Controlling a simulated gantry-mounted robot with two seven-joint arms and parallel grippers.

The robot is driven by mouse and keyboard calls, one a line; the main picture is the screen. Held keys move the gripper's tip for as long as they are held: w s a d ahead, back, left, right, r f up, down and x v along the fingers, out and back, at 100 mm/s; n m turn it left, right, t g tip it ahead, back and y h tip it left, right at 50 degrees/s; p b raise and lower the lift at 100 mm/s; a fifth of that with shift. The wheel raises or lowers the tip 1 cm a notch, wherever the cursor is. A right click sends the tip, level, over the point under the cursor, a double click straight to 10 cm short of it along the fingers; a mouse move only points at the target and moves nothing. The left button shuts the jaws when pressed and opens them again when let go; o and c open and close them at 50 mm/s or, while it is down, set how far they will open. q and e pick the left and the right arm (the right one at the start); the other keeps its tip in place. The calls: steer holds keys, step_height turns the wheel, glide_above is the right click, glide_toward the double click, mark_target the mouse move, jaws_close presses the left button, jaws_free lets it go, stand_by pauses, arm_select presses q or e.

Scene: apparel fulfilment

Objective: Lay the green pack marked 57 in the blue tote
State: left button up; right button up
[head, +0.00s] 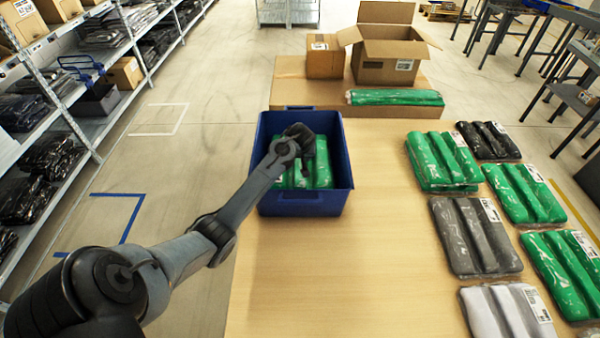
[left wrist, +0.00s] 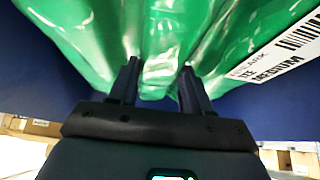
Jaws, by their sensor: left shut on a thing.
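The blue tote (head: 306,208) stands on the table's left side. A green pack (head: 322,172) is inside its walls, partly hidden by my left arm. My left gripper (left wrist: 160,80) is down at the tote and shut on the green pack (left wrist: 225,30), whose glossy wrap fills the top of the left wrist view. A white label (left wrist: 285,52) with a barcode and "MEDIUM" shows on it; no 57 is readable. In the head view the fingertips are hidden. I cannot tell whether the pack touches the tote floor. My right gripper is out of view.
Several green packs (head: 441,160), a black pack (head: 488,141), a grey pack (head: 474,236) and a white pack (head: 508,312) lie at the right. The table middle (head: 375,230) is clear.

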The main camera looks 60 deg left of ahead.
arm_select(q)
steer(key=shift+f+b, duration=0.6)
steer(key=shift+f, duration=2.45)
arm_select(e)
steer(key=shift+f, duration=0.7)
arm_select(q)
steer(key=shift+f, duration=0.1)
steer(key=o, duration=1.2)
steer(key=shift+d+r, duration=0.15)
steer(key=shift+r, duration=0.25)
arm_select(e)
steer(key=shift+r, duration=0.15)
arm_select(q)
steer(key=p+v, duration=0.3)
steer(key=v, duration=0.8)
steer(key=shift+s+d+r, duration=0.1)
steer(key=shift+s, duration=0.05)
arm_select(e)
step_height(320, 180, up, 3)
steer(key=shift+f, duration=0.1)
